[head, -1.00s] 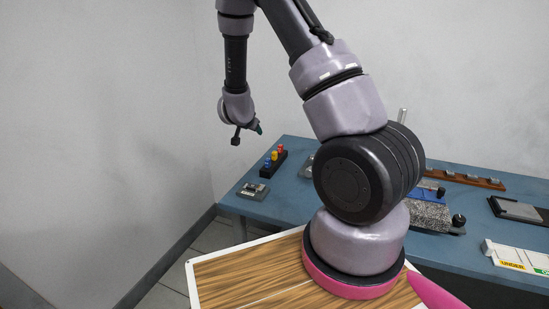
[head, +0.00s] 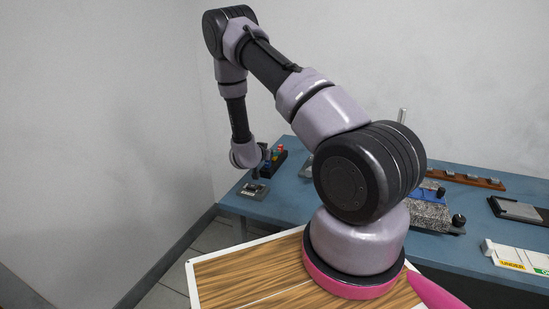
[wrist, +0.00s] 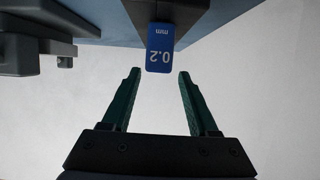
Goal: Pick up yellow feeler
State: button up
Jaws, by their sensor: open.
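The dark feeler block (head: 282,163) stands at the left end of the blue table in the head view. A small bit of the yellow feeler (head: 275,156) shows there beside the red one (head: 281,149). In the wrist view a blue feeler tag marked 0.2 mm (wrist: 160,48) sticks out from a dark block, just beyond and between my fingertips. I cannot make out the yellow feeler in that view. My gripper (wrist: 159,75) is open, with green fingers spread and nothing between them. In the head view it is close to the block, largely hidden by my wrist.
A small grey metal piece (head: 254,190) lies near the left table edge by the block. The blue table (head: 290,205) also carries a granite block (head: 427,212), a brown rack (head: 470,180) and an UNDER sign (head: 515,264) to the right. Dark grey parts sit at upper left in the wrist view.

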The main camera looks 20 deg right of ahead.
jog(key=x, duration=0.4)
jog(key=shift+d+f, duration=0.25)
jog(key=shift+f, duration=0.05)
jog(key=shift+s, duration=0.1)
grip_shut()
